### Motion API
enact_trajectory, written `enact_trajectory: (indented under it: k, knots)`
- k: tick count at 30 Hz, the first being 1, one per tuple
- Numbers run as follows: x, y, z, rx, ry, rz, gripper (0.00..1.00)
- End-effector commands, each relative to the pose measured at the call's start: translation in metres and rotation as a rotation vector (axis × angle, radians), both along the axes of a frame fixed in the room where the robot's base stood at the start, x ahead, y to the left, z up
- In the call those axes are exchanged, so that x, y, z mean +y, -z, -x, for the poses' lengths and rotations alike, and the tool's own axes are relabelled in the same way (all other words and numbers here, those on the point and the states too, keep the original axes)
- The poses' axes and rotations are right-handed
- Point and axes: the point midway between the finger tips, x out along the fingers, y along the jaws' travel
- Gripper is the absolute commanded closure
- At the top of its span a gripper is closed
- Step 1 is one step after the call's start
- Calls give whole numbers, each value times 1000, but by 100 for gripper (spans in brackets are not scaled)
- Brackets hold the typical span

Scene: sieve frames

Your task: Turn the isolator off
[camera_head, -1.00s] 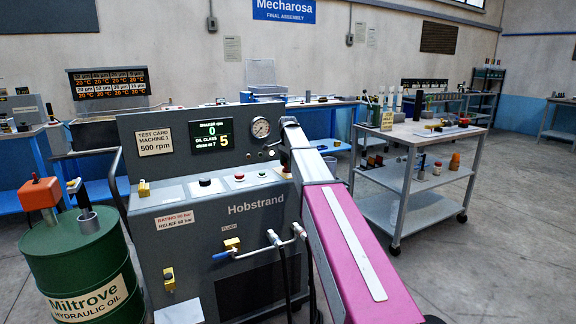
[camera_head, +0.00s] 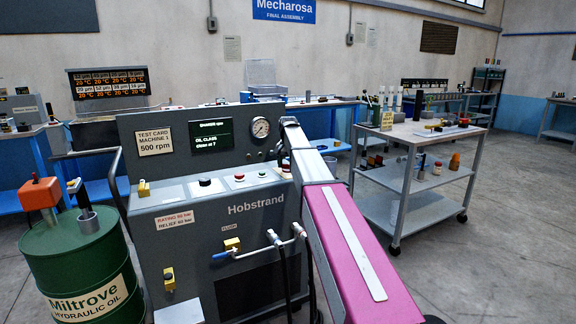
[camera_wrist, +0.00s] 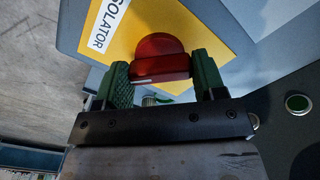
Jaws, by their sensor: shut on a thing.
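The isolator's red knob (camera_wrist: 160,58) sits on a yellow plate (camera_wrist: 120,30) lettered "ISOLATOR" in the wrist view. My gripper (camera_wrist: 163,70) is shut on the red knob, one green finger pad on each side. The knob's flat edge faces the gripper and runs nearly across the picture, tilted slightly. In the head view, the grey Hobstrand machine (camera_head: 255,210) stands in the middle, its display (camera_head: 211,134) showing text but no large digits. There my arm covers the right end of its panel and mostly hides the gripper and isolator.
On the panel, a red button (camera_head: 239,177) and a black knob (camera_head: 205,182) stand left of my arm. A green oil drum (camera_head: 85,265) is at left, a grey trolley (camera_head: 405,190) at right.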

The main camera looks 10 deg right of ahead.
Motion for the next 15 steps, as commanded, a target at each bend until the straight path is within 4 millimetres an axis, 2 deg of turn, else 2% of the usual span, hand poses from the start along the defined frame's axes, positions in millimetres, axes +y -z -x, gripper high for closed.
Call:
enact_trajectory:
  k: [15]
  knots:
    - [0, -1, 0, 0, -475, -1, 60]
